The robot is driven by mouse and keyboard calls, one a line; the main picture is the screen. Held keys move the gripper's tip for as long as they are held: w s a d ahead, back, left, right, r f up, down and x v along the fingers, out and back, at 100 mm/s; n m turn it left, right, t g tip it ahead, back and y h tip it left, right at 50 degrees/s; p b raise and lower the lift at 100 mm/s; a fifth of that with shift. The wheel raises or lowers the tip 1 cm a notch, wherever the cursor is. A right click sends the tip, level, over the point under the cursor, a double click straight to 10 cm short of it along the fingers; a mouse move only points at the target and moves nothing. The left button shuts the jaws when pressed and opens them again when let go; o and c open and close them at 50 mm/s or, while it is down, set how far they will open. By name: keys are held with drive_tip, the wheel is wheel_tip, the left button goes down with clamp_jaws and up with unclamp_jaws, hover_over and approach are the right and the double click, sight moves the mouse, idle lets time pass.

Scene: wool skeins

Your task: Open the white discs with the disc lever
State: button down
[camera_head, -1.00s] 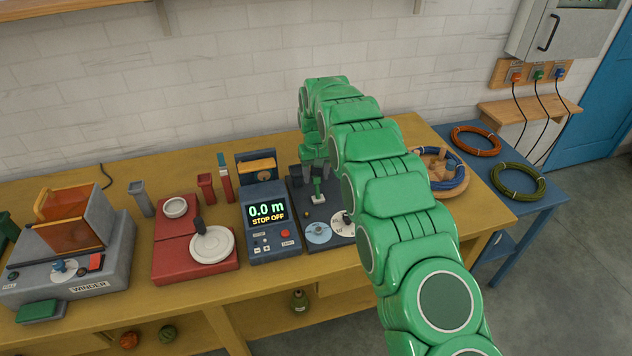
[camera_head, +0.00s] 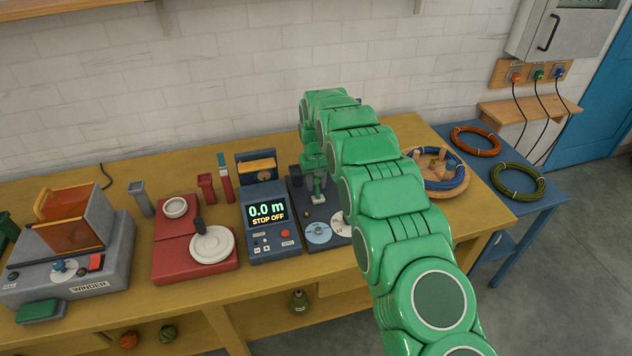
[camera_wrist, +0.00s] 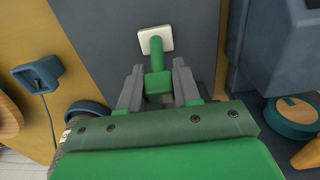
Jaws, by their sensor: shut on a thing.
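The disc lever is a small green handle on a white square base (camera_head: 319,201), on a dark flat unit (camera_head: 304,215). In the wrist view the green lever (camera_wrist: 157,55) stands between the fingers, its white base beyond them. My gripper (camera_head: 315,180) is shut on the lever's green handle; its fingers also show in the wrist view (camera_wrist: 158,85). On the front of the dark unit lie a pale blue-white disc (camera_head: 318,232) and a white disc (camera_head: 342,229), the latter partly hidden by my arm. I cannot tell whether the discs are open.
A blue meter (camera_head: 267,220) reading 0.0 m and STOP OFF stands just left of the dark unit. Further left are a red device (camera_head: 180,265) with a white wheel and a winder (camera_head: 90,265). A wooden tray (camera_head: 440,190) with a blue skein sits at right.

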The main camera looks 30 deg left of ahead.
sight(318, 190)
drive_tip(key=shift+r, duration=0.15)
drive_tip(key=shift+s+d+t+y, duration=0.1)
drive_tip(key=shift+s+t+y, duration=0.1)
drive_tip(key=shift+t+y, duration=0.2)
drive_tip(key=shift+d+r, duration=0.1)
drive_tip(key=shift+r, duration=0.05)
drive_tip(key=shift+s+d+r+t+y, duration=0.1)
drive_tip(key=shift+s+d+t+y, duration=0.25)
drive_tip(key=shift+t+y, duration=0.35)
drive_tip(key=shift+s+d+t+y, duration=0.2)
drive_tip(key=shift+s+t+y, duration=0.15)
drive_tip(key=shift+t+y, duration=0.35)
drive_tip(key=shift+s+d+f+t+y, duration=0.15)
drive_tip(key=shift+s+d+t+y, duration=0.2)
drive_tip(key=shift+t+y, duration=0.4)
drive_tip(key=shift+s+d+f+t+y, duration=0.1)
drive_tip(key=shift+s+d+t+y, duration=0.25)
drive_tip(key=shift+t+y, duration=0.4)
drive_tip(key=c, duration=0.9)
unclamp_jaws()
drive_tip(key=shift+d, duration=0.1)
drive_tip(key=shift+s+d, duration=0.1)
